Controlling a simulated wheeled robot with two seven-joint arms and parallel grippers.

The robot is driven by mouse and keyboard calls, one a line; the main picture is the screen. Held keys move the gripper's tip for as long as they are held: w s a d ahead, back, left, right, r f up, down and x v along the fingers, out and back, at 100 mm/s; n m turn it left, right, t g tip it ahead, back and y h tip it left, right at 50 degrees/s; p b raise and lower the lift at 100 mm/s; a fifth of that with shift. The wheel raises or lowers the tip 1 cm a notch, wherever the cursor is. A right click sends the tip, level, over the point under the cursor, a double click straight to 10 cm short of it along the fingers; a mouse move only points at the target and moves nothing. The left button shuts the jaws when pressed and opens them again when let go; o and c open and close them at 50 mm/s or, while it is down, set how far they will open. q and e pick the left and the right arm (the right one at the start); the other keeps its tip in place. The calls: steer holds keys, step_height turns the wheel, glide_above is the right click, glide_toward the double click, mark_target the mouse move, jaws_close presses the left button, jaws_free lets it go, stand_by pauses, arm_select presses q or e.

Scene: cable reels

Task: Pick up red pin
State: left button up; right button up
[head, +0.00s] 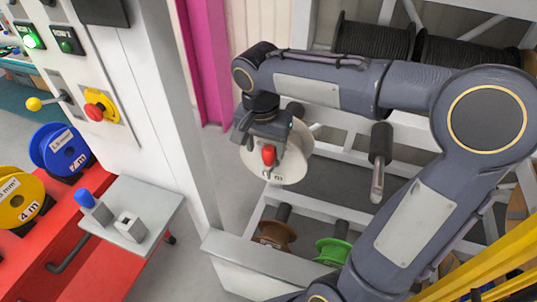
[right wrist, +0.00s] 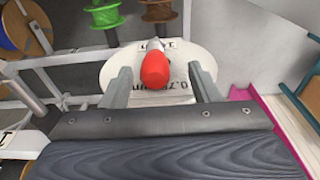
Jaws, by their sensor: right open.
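The red pin (head: 268,155) is at the middle of a pale reel (head: 294,163) on the rack in the head view. My right gripper (head: 262,148) is right at the pin and partly hides the reel. In the right wrist view the red pin (right wrist: 155,72) points toward the camera, between the two spread fingers of my right gripper (right wrist: 160,75). The fingers are open, with gaps on both sides of the pin. The reel's printed label (right wrist: 128,80) is partly hidden behind the pin. My left gripper is not in view.
A grey shelf (head: 158,197) holds a block with a blue pin (head: 85,198) and another grey block (head: 131,226). Brown (head: 274,235) and green (head: 332,250) reels hang low on the rack. A white panel with buttons (head: 135,75) stands at left.

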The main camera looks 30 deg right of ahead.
steer(key=f, duration=0.2)
steer(key=d+f, duration=0.1)
steer(key=shift+d+f+p, duration=0.15)
steer(key=shift+f+p, duration=0.15)
steer(key=shift+f, duration=0.05)
steer(key=shift+w+f, duration=0.15)
steer(key=shift+f, duration=0.35)
steer(key=c, duration=1.1)
step_height(320, 180, up, 10)
steer(key=shift+r, duration=0.1)
